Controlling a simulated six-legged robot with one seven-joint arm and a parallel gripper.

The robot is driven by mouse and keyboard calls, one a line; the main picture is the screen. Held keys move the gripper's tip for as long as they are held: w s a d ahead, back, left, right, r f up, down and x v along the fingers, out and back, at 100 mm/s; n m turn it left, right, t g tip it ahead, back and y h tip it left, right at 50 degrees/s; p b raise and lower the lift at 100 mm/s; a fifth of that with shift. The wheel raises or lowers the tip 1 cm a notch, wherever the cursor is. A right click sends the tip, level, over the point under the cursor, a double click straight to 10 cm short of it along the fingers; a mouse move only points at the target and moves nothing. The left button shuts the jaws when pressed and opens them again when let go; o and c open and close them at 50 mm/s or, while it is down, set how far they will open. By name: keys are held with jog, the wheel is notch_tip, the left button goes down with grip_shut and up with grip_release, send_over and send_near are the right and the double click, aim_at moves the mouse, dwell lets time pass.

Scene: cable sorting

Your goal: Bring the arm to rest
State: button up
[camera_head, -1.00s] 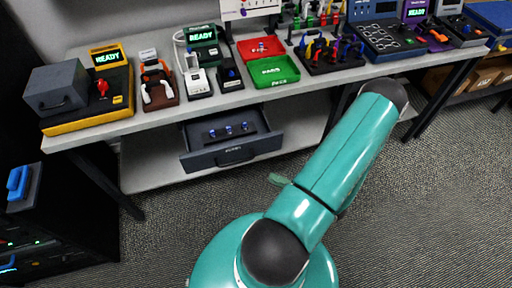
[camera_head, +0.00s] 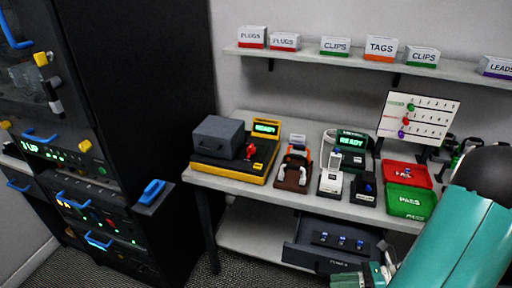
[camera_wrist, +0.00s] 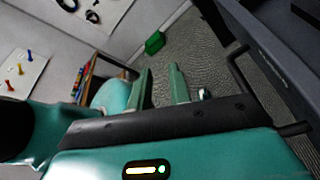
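My teal arm (camera_head: 458,245) fills the lower right of the head view, with a dark joint at the right edge. My gripper (camera_wrist: 161,72) shows in the wrist view with its two green fingers apart and grey floor visible between them. Nothing is held between the fingers. In the head view, a teal and dark part of my arm's end shows at the bottom edge, in front of the open drawer. The fingertips are not clear there.
The dark drawer (camera_head: 303,255) under the bench stands pulled out with several blue-topped pieces inside. The bench (camera_head: 230,187) carries devices, a red tray (camera_head: 420,170) and a green tray (camera_head: 398,203). A black rack (camera_head: 150,90) stands at left. A green box (camera_wrist: 154,42) lies on the floor.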

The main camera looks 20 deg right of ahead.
jog(key=w+a+r+n+h, duration=0.1)
jog(key=a+r+n+h, duration=0.5)
jog(key=r+n, duration=0.6)
jog(key=w+a+r+n+h, duration=0.2)
jog(key=a+r+n+h, duration=0.5)
jog(key=n, duration=1.1)
jog(key=a+r, duration=0.3)
jog(key=r, duration=0.1)
jog(key=shift+w+a+r+g, duration=0.2)
jog(key=shift+a+r+g, duration=0.2)
jog(key=shift+d, duration=0.15)
